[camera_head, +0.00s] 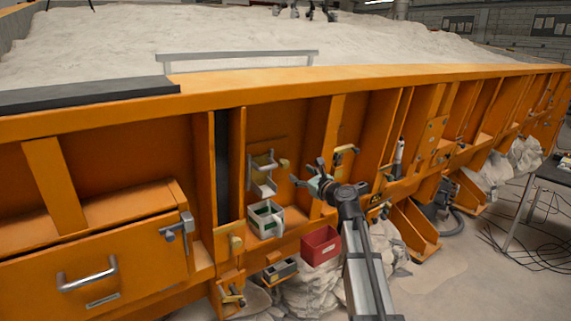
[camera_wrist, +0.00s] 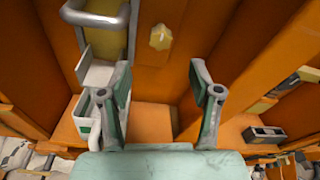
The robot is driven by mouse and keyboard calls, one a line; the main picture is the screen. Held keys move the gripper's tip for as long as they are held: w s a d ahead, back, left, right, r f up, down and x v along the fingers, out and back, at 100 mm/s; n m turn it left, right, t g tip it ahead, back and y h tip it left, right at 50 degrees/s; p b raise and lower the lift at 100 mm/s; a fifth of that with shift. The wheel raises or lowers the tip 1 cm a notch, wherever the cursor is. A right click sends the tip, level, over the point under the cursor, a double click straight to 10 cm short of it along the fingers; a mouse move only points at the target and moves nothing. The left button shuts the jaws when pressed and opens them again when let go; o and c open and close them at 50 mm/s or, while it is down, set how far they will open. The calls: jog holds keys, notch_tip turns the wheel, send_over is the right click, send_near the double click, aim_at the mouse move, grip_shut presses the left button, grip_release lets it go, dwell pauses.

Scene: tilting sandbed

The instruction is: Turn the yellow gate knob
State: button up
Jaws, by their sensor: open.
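The yellow gate knob (camera_wrist: 160,38) is a small faceted knob on the orange panel, ahead of my gripper (camera_wrist: 159,82) in the wrist view. In the head view the yellow knob (camera_head: 284,163) sits just right of a grey metal handle. My gripper (camera_head: 306,184) is to the right of and slightly below it there. In the wrist view the fingers are spread wide with nothing between them. The knob appears beyond the gap between the fingertips, apart from both.
A grey tubular handle (camera_wrist: 127,22) stands left of the knob. A white bin (camera_head: 266,219) with green inside sits on a ledge below. A red bin (camera_head: 320,246) is lower right. Orange ribs (camera_head: 330,150) flank the bay.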

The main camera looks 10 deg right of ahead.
aim_at(286, 165)
jog(key=p+x, duration=0.1)
jog(key=x, duration=1)
jog(key=shift+p, duration=0.35)
jog(key=shift+d, duration=0.1)
jog(key=c, duration=1.1)
